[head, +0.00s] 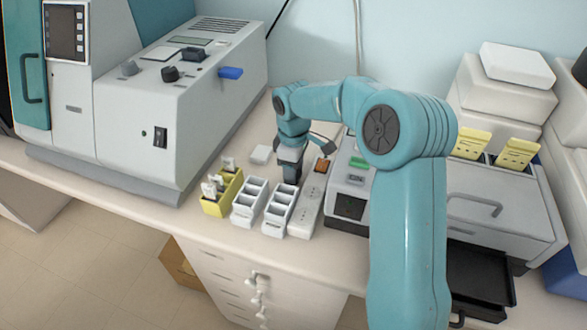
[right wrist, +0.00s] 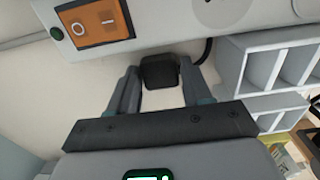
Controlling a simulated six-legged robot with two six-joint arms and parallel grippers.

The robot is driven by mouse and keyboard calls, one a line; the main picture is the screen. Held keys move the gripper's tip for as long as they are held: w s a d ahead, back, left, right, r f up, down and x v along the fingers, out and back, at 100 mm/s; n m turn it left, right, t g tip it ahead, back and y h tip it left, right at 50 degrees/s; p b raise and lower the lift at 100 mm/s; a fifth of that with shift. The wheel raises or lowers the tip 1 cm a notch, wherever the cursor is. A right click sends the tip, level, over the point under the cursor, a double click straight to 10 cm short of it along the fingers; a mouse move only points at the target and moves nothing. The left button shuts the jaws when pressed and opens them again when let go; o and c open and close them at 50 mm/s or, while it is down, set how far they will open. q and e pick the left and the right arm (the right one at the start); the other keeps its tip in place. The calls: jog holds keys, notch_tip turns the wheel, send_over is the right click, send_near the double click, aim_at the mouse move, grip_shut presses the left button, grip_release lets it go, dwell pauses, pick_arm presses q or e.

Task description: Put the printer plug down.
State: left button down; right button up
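The printer plug (right wrist: 158,71) is a small black block in the right wrist view, with a dark cord leading off to the right. My right gripper (right wrist: 158,80) has a finger on each side of it, and I see no clear gap between fingers and plug. In the head view my right gripper (head: 290,178) points down at the bench, behind a white rack and left of the power strip; the plug is hidden there. The plug is close to the bench top; I cannot tell whether it touches. My left gripper is not in view.
The white power strip (head: 307,212) has an orange switch (right wrist: 98,24). Two white racks (head: 279,208) and a yellow rack with slides (head: 221,194) stand to its left. A grey device (head: 349,181) stands right. A large machine (head: 185,120) fills the left.

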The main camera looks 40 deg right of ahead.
jog(key=shift+o, duration=0.8)
jog(key=shift+r, duration=0.1)
jog(key=shift+r+p, duration=0.3)
jog(key=shift+r, duration=0.05)
notch_tip(320, 180, up, 12)
jog(key=shift+r+p, duration=0.15)
jog(key=shift+p, duration=0.25)
